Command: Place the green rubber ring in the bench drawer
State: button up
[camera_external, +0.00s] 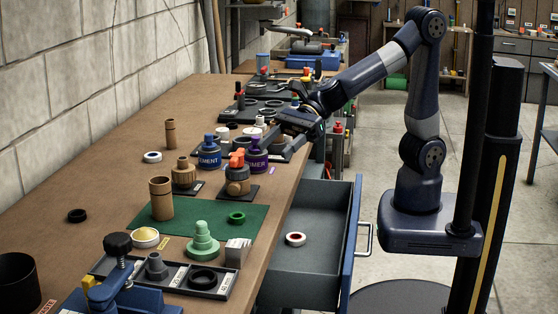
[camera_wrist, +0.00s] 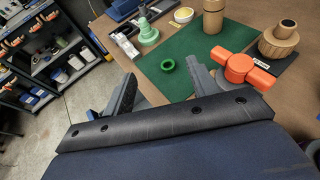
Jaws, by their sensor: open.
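The green rubber ring (camera_external: 229,218) lies flat on the dark green mat (camera_external: 203,235) on the bench top, near the bench's front edge. It also shows in the wrist view (camera_wrist: 162,66), beyond and between my finger ends. The bench drawer (camera_external: 325,205) is pulled out below the bench edge, with a white-and-red ring (camera_external: 296,234) lying in it. My gripper (camera_external: 278,137) is above the bench, farther back than the ring and apart from it. In the wrist view my gripper (camera_wrist: 165,88) is open, with nothing between its fingers.
A green stepped cone (camera_external: 201,245) and a wooden cylinder (camera_external: 161,198) stand near the ring. An orange-topped wooden bottle (camera_external: 237,178) and a purple primer bottle (camera_external: 257,152) stand near my gripper. A blue vise (camera_external: 120,285) is at the front. Most of the drawer floor is clear.

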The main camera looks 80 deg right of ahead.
jog(key=w+a+r+m+t+h+p, duration=0.25)
jog(key=w+r+m+t+p, duration=0.3)
jog(key=w+r+m, duration=0.8)
jog(key=m+g+h+p, duration=0.9)
jog(key=m+g+p, duration=0.25)
jog(key=m, duration=1.85)
send_over(244, 213)
jog(key=shift+y, duration=0.25)
notch_tip(244, 213, down, 18)
jog(key=shift+s+a+f+p, duration=0.1)
jog(key=shift+a+f+p, duration=0.1)
jog(key=shift+p, duration=0.1)
jog(key=f, duration=0.1)
jog(key=f+p, duration=0.1)
jog(key=f, duration=0.2)
jog(key=shift+w+d+f+p, duration=0.25)
jog(key=shift+w+p, duration=0.15)
jog(key=shift+w+f+t, duration=0.1)
jog(key=shift+f+t, duration=0.2)
jog(key=shift+f, duration=0.4)
